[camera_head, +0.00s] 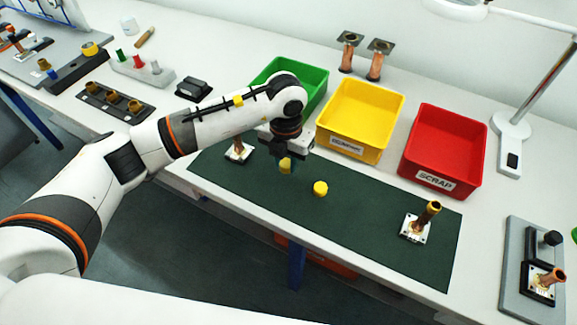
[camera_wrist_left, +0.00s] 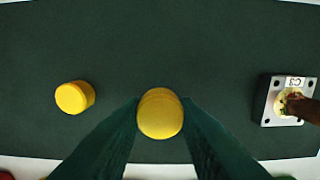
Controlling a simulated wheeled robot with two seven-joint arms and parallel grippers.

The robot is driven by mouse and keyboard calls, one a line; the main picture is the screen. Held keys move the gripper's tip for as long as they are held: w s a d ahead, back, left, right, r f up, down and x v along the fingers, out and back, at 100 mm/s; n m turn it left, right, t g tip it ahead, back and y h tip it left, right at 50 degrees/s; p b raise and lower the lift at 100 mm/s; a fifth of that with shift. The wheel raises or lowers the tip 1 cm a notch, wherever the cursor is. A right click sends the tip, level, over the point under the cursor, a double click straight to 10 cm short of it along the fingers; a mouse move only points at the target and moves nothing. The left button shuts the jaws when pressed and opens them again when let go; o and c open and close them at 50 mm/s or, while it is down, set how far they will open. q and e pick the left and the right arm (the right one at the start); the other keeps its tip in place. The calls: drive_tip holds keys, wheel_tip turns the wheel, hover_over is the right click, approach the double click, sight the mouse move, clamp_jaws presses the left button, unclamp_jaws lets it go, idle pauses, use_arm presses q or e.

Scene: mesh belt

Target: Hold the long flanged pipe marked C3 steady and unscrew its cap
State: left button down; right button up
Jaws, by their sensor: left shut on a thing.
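The flanged pipe marked C3 (camera_wrist_left: 268,98) shows at the right edge of the left wrist view, with its label on a pale square flange. Its copper tube leans out of the frame. In the head view a flanged pipe (camera_head: 238,154) stands on the dark mat just left of my left gripper (camera_head: 286,163). That gripper is shut on a yellow cap (camera_wrist_left: 160,114), held between the fingertips over the mat and apart from the pipe. A second yellow cap (camera_head: 320,188) lies on the mat to the right. My right gripper is not in view.
Another flanged pipe (camera_head: 415,228) stands on the right of the mat (camera_head: 365,215). Green (camera_head: 318,98), yellow (camera_head: 352,148) and red (camera_head: 430,180) bins line the mat's back. A grey fixture (camera_head: 516,270) is at far right. The mat's centre is mostly clear.

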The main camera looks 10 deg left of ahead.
sight(286, 163)
use_arm(q)
wheel_tip(286, 163, down, 3)
drive_tip(key=shift+f+p, duration=0.15)
drive_tip(key=shift+p, duration=0.25)
drive_tip(key=shift+f, duration=0.1)
drive_tip(key=shift+f, duration=0.2)
drive_tip(key=c, duration=1.1)
unclamp_jaws()
